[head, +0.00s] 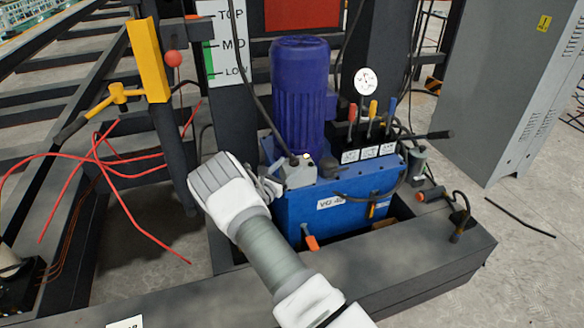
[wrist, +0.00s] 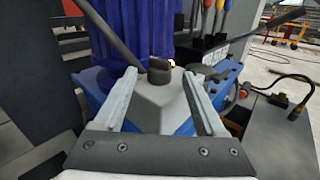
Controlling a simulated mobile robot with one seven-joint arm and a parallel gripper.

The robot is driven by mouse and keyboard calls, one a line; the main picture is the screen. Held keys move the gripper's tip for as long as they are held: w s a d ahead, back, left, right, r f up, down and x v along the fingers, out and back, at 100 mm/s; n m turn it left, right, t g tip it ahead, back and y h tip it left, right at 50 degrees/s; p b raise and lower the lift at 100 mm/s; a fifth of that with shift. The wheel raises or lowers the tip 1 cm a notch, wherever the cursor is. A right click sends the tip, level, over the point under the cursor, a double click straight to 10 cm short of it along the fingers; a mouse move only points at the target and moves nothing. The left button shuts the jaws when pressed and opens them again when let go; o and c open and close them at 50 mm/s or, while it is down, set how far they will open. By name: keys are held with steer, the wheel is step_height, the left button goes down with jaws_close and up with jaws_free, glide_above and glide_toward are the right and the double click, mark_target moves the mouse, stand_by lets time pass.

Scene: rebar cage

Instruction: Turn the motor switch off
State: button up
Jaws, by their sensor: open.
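A grey switch box (head: 298,175) sits on the blue hydraulic unit (head: 290,212), in front of the blue motor (head: 300,95). In the wrist view the box (wrist: 160,98) has a dark knob (wrist: 159,70) on top, which I take to be the motor switch. My gripper (head: 274,184) is just left of the box in the head view. In the wrist view my gripper (wrist: 160,76) is open, with one finger on each side of the knob. I cannot tell whether the fingers touch it. The knob's setting cannot be read.
Several levers with coloured grips (head: 372,112) stand right of the motor, under a round gauge (head: 366,81). A black cable (head: 262,105) runs down to the switch box. Red hoses (head: 110,165) hang at the left. A grey cabinet (head: 500,85) stands at the right.

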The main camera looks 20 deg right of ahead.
mark_target(294, 160)
steer(key=shift+x, duration=1.4)
steer(key=shift+s, duration=0.1)
jaws_close()
